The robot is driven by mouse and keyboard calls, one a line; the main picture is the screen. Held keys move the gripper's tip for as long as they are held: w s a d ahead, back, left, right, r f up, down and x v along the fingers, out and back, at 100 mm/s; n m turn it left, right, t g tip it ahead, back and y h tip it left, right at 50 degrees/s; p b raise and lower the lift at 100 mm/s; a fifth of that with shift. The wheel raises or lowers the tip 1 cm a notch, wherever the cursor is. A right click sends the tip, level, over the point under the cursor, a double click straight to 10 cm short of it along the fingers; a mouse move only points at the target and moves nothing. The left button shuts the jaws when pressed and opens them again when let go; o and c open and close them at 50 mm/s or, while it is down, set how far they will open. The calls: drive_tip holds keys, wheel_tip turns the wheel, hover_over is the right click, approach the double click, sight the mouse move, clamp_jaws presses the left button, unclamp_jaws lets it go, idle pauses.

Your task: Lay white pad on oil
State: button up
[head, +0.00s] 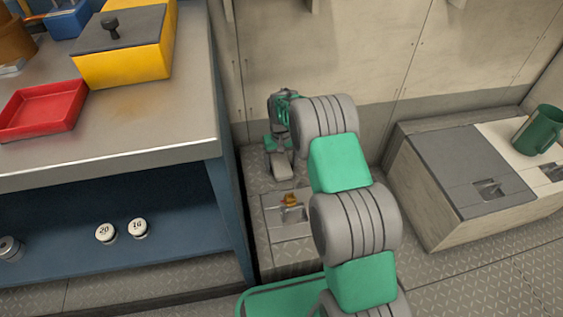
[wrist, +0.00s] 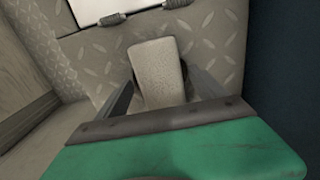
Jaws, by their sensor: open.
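A pale grey-white block-like pad (wrist: 157,68) lies on the diamond-plate floor in the wrist view, between my two fingers. It also shows as a small light grey piece in the head view (head: 283,167), just below my gripper (head: 278,146). In the wrist view my gripper (wrist: 161,84) is open, with one finger on each side of the pad; I cannot tell whether they touch it. The pad's near end is hidden behind my gripper body. I cannot make out any oil for certain; a faint brown stain (head: 132,103) marks the steel bench top.
A blue-framed bench (head: 150,150) stands left, with a red tray (head: 42,110) and a yellow box (head: 125,62). A floor hatch (head: 290,229) with a small orange-brown item (head: 290,200) lies below the pad. A locker (head: 455,175) with a green mug (head: 539,130) stands right.

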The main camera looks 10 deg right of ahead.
sight(281, 164)
drive_tip(key=shift+r, duration=0.1)
wheel_tip(281, 164, up, 12)
drive_tip(key=r+p, duration=0.1)
drive_tip(key=p, duration=0.4)
drive_tip(key=s+r+t, duration=0.1)
drive_tip(key=s+r, duration=1.1)
drive_tip(key=s+t, duration=0.1)
drive_tip(key=s, duration=1.7)
drive_tip(key=shift+s+r, duration=0.2)
drive_tip(key=shift+r, duration=0.2)
